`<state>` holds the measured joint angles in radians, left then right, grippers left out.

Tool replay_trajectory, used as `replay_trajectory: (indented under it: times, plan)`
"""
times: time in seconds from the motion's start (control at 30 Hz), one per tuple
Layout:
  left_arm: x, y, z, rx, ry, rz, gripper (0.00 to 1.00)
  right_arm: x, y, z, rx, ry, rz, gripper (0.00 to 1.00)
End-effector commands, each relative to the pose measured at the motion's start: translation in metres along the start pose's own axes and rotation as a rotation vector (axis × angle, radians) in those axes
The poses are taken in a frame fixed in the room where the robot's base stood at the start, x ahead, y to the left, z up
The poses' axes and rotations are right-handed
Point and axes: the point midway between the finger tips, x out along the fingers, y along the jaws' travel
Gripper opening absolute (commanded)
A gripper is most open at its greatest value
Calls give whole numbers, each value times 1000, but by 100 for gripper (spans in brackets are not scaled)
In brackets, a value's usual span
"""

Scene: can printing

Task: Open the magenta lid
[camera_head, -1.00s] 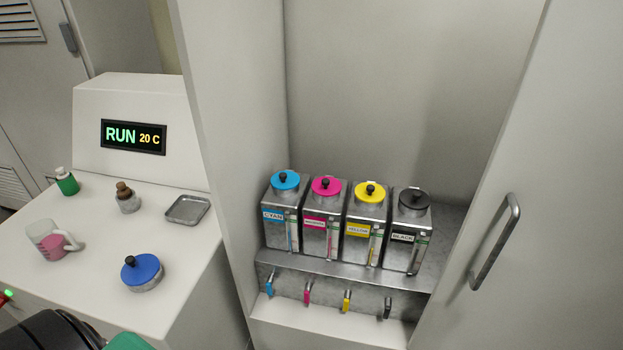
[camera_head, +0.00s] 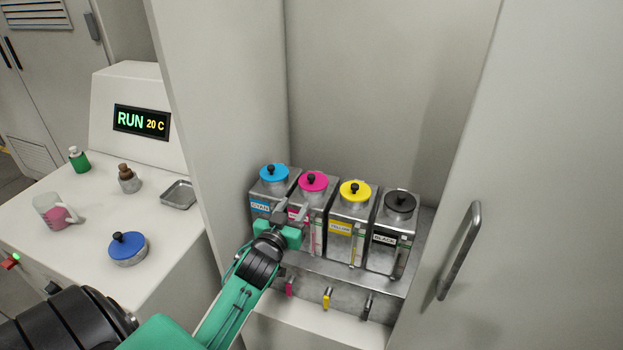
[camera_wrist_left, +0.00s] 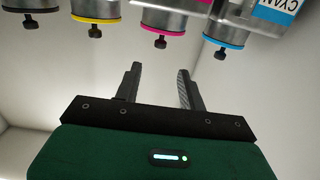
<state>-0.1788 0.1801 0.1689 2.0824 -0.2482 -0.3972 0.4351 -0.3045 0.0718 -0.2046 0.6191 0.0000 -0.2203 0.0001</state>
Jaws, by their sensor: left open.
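The magenta lid (camera_head: 314,181) sits on the magenta ink tank (camera_head: 308,197), second from the left in the row, with a black knob on top. It also shows in the left wrist view (camera_wrist_left: 160,31), where the picture is upside down. My left gripper (camera_head: 288,213) is in front of the cyan and magenta tanks, below the lid, and hides part of their fronts. In the left wrist view its two fingers (camera_wrist_left: 158,78) are apart with nothing between them. The lid's knob stands beyond the fingertips, not touching them. My right gripper is not in view.
The cyan lid (camera_head: 274,172) and yellow lid (camera_head: 355,190) are close on either side; the black lid (camera_head: 400,201) is farther right. Cabinet walls and a door with a handle (camera_head: 459,250) flank the tanks. The space above the lids is clear.

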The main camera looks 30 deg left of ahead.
Motion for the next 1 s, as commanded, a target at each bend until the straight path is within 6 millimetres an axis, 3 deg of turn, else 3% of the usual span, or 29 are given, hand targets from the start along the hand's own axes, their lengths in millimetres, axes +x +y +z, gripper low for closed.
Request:
replay_trajectory:
  times: [0.17,0.7,1.0]
  plan:
    - [16,-1,-6,-1,7,-1,41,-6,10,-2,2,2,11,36]
    - [112,-1,-6,-1,5,-1,41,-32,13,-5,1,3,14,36]
    - [135,0,-4,-1,4,0,41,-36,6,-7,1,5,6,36]
